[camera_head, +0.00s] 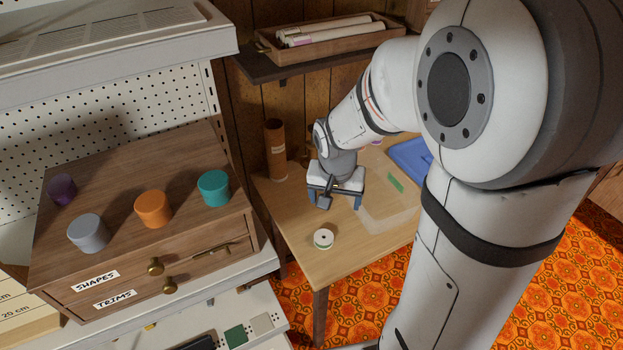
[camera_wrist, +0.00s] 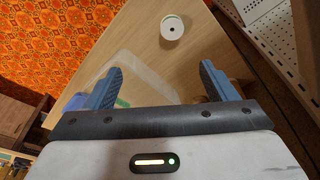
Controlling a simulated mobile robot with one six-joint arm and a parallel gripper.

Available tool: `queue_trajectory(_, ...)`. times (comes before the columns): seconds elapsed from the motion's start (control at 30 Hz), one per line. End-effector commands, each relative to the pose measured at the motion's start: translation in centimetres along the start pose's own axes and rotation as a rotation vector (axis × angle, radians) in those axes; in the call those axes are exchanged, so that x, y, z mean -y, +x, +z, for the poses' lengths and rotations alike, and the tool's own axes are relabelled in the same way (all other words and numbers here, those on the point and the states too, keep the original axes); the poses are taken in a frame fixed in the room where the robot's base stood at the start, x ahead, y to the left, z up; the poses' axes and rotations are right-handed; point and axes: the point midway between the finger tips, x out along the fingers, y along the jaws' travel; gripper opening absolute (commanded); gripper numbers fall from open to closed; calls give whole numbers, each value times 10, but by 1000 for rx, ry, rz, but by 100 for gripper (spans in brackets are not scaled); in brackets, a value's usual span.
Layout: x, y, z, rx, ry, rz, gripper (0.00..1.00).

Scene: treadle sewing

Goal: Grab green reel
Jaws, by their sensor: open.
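A small reel (camera_head: 323,239) with a white top flange and a little green at its side stands upright on the wooden table, close to its near edge. It also shows in the wrist view (camera_wrist: 172,27), at the top, beyond the fingertips. My gripper (camera_head: 338,198) hangs over the table, a little behind the reel and apart from it. In the wrist view, the two blue-grey fingers of my gripper (camera_wrist: 160,78) are spread wide with nothing between them.
The wooden table (camera_head: 290,222) holds a brown cylinder (camera_head: 275,150), a translucent sheet (camera_head: 385,207) and a blue tray (camera_head: 408,158). A drawer cabinet (camera_head: 120,225) with purple, grey, orange and teal pots stands left. Bare tabletop surrounds the reel.

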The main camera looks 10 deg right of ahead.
Motion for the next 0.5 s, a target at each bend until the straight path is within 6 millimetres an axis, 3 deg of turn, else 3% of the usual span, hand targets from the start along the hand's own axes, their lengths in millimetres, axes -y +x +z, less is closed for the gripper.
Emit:
queue_trajectory(0.03,5,24,-5,18,28,12,79)
queue_trajectory(0.1,12,52,-12,29,78,21,79)
queue_trajectory(0.3,27,126,-21,57,196,40,79)
queue_trajectory(0.5,34,168,-20,71,263,47,79)
